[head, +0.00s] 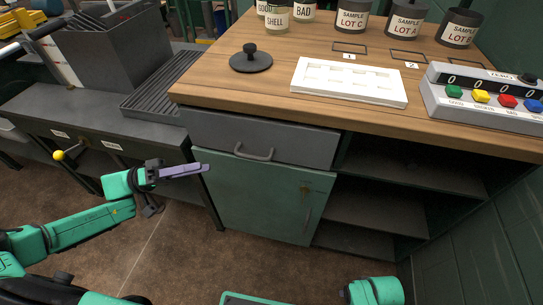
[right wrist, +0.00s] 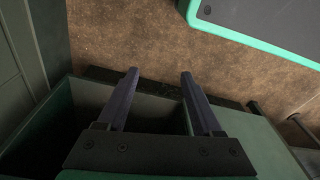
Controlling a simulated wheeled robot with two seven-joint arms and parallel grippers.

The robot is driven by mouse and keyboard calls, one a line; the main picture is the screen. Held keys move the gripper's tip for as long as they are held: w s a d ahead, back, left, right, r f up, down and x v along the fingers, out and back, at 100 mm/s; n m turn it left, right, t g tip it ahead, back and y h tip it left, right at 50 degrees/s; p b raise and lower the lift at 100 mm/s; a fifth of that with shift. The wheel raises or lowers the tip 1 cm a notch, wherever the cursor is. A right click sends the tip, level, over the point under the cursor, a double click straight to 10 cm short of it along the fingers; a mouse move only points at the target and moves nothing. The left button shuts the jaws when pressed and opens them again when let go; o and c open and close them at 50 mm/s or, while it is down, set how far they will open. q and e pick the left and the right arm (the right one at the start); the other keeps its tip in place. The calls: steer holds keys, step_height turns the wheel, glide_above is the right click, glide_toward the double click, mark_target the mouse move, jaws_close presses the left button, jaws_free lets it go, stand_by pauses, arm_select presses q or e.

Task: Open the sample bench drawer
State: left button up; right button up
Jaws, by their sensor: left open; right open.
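My left gripper (head: 206,168), with purple fingers, is open and empty. In the head view it appears left of the handle and a little lower, pointing right, apart from it. My right gripper (right wrist: 158,75) is open in the right wrist view, with nothing between its fingers. Its fingers are not seen in the head view.
Below the drawer is a green cabinet door (head: 255,205), with open shelves (head: 400,195) to its right. The bench top holds a black lid (head: 251,62), a white tray (head: 350,98), several jars (head: 352,15) and a button box (head: 485,110). A grey side table (head: 90,115) stands left.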

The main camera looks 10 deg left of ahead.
mark_target(249, 157)
arm_select(q)
steer(key=x, duration=1.3)
steer(key=shift+w+d, duration=0.15)
steer(key=shift+d, duration=0.05)
jaws_close()
stand_by(0.7)
